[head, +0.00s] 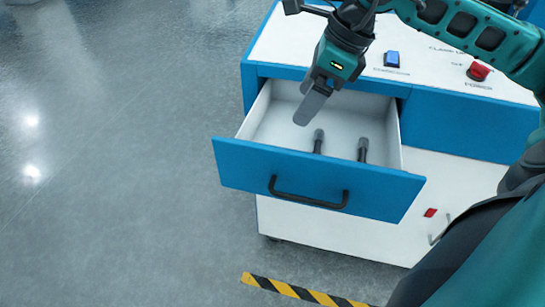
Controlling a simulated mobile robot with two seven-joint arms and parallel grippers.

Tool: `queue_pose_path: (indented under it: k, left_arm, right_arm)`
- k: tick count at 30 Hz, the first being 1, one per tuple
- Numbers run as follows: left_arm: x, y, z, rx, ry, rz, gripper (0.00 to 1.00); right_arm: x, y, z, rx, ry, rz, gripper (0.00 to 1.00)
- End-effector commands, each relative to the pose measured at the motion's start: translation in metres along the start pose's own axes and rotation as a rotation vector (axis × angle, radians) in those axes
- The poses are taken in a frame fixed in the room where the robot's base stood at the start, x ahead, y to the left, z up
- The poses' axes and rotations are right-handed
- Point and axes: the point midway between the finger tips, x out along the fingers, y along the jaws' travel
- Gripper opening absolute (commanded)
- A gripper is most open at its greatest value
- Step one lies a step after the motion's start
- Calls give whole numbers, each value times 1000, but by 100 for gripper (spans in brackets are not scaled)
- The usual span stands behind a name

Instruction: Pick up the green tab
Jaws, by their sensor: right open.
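I see no green tab in the head view. My right gripper (312,104) comes in from the upper right and points down over the back left part of an open drawer (257,112). Its grey fingers overlap in this view. It is open, and I see nothing held in it. Two dark pieces with rounded grey ends, a left one (318,142) and a right one (363,150), are inside the white drawer, to the lower right of the gripper. My left gripper is not in view.
The drawer has a blue front (235,167) with a black handle (308,196). It juts from a blue and white cabinet (285,222). A blue button (392,58) and a red switch (478,71) sit on its top. The grey floor at left is clear.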

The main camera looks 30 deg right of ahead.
Motion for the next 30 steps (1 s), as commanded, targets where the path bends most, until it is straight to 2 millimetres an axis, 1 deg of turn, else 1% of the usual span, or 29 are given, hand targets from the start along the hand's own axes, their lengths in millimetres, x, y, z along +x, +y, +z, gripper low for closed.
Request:
queue_pose_path:
  k: [4, 9, 12, 19, 24, 27, 30]
  left_arm:
    - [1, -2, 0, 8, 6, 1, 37]
    - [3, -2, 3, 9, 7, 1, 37]
    - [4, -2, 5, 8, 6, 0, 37]
    - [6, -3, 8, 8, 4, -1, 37]
    - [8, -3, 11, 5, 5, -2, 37]
    - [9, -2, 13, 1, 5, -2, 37]
    - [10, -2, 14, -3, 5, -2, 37]
  right_arm:
    - [19, 1, 0, 2, -1, 6, 83]
    - [52, 2, 0, 3, -3, 7, 83]
    - [67, 2, 1, 3, -2, 7, 83]
    - [84, 3, 2, 2, -3, 5, 83]
    - [109, 8, 8, 2, -4, 8, 83]
    - [122, 8, 8, 4, -3, 6, 83]
    - [129, 8, 8, 3, -3, 5, 83]
